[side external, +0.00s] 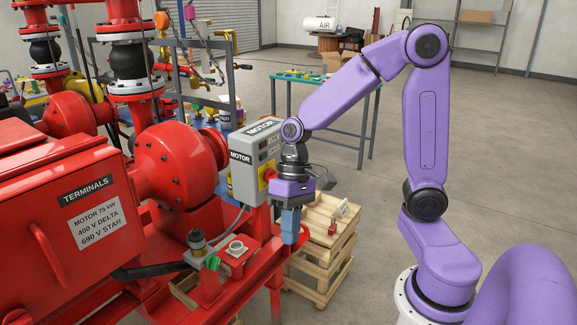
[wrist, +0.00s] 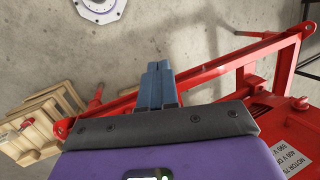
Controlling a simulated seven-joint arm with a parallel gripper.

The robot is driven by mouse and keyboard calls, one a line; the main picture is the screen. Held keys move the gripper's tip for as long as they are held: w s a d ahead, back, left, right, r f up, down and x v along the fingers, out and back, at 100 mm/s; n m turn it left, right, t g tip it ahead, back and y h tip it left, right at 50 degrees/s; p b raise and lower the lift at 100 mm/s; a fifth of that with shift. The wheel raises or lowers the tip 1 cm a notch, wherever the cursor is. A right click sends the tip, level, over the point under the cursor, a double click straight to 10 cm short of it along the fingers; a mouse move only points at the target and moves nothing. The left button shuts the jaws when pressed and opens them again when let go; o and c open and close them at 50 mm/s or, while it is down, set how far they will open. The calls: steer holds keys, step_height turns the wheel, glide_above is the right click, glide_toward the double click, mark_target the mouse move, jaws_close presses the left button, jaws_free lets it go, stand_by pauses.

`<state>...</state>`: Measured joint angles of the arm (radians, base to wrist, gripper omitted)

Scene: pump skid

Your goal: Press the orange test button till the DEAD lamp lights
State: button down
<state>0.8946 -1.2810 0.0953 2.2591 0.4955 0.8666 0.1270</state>
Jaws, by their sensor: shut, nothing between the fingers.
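The grey motor box (side external: 243,178) stands on the red skid in the side external view. Its right face carries small dark lamp windows (side external: 268,147) and a red and yellow switch (side external: 267,177). The lamp lettering is too small to read surely, and I cannot tell whether a lamp is lit. I cannot make out the orange test button; my wrist hides part of that face. My gripper (side external: 289,238) points down, in front of and right of the box, apart from it. Its blue fingers also show in the wrist view (wrist: 157,84), shut together and empty.
Wooden pallets (side external: 318,262) stand right of the skid, with a red padlock (side external: 333,228) on top. The red motor terminal box (side external: 60,225) fills the left. A green-ended fitting (side external: 212,262) and a white cup-like part (side external: 235,248) sit low on the skid.

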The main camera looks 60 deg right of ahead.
steer(key=w+d+f+m+t+y, duration=0.2)
steer(key=w+d+m+t, duration=0.1)
steer(key=w+d+m, duration=0.45)
steer(key=w+d+f+m+t+y, duration=0.1)
steer(key=w+d+f+m+t, duration=0.15)
steer(key=w+d+m, duration=0.55)
steer(key=d+f+m+t+h, duration=0.2)
steer(key=d+m, duration=0.4)
steer(key=d, duration=0.7)
steer(key=d+f+m+t+h, duration=0.1)
steer(key=d+f+m+t, duration=0.2)
steer(key=d, duration=1.1)
steer(key=f+m, duration=0.1)
steer(key=m, duration=0.2)
steer(key=shift+d+f+h, duration=0.15)
steer(key=shift+f+h, duration=0.25)
steer(key=w, duration=0.8)
steer(key=shift+w, duration=0.4)
steer(key=shift+w, duration=0.1)
steer(key=shift+w, duration=0.35)
